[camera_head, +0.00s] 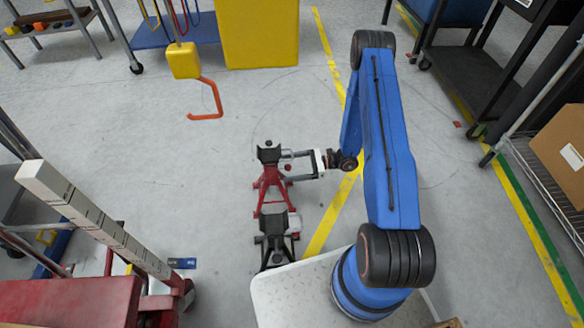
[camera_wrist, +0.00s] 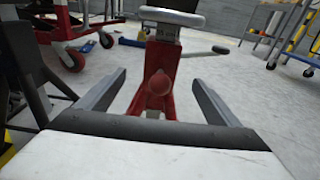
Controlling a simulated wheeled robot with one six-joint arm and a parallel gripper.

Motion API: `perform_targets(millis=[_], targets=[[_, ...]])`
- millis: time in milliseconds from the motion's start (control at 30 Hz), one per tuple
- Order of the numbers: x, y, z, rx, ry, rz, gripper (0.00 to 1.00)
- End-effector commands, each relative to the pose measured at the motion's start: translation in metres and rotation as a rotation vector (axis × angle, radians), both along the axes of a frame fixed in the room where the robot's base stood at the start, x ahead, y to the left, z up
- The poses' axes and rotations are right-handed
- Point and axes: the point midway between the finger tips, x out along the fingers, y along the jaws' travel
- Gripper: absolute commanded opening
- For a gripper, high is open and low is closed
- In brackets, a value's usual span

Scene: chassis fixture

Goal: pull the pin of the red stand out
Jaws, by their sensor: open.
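The red stand (camera_head: 272,190) stands upright on the floor in the middle of the head view, with a dark saddle on top. It also shows ahead in the wrist view (camera_wrist: 172,65), with a grey column. Its pin (camera_wrist: 159,84) has a round red end that faces the wrist camera. My gripper (camera_head: 285,167) comes in from the right of the stand, roughly level. Its jaws are open, with one finger on each side of the pin's end and visible gaps to both. The pin's shaft is hidden behind its end.
A black stand (camera_head: 275,240) stands close in front of the red one, near my base. An orange hook (camera_head: 212,100) hangs under a yellow block (camera_head: 183,60) at the upper left. A red machine with a pale beam (camera_head: 90,215) is at the left.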

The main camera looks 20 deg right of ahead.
Motion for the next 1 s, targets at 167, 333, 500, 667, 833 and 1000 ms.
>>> perform_targets(millis=[167,333,500,667,833,1000], targets=[[0.0,0.0,0.0,0.0,0.0,0.0,0.6],[0.0,0.0,0.0,0.0,0.0,0.0,0.19],[0.0,0.0,0.0,0.0,0.0,0.0,0.03],[-0.001,-0.004,0.0,0.0,0.0,-0.001,0.03],[-0.002,-0.012,0.0,0.0,0.001,-0.002,0.03],[-0.003,-0.018,0.0,0.0,0.001,-0.001,0.03]])
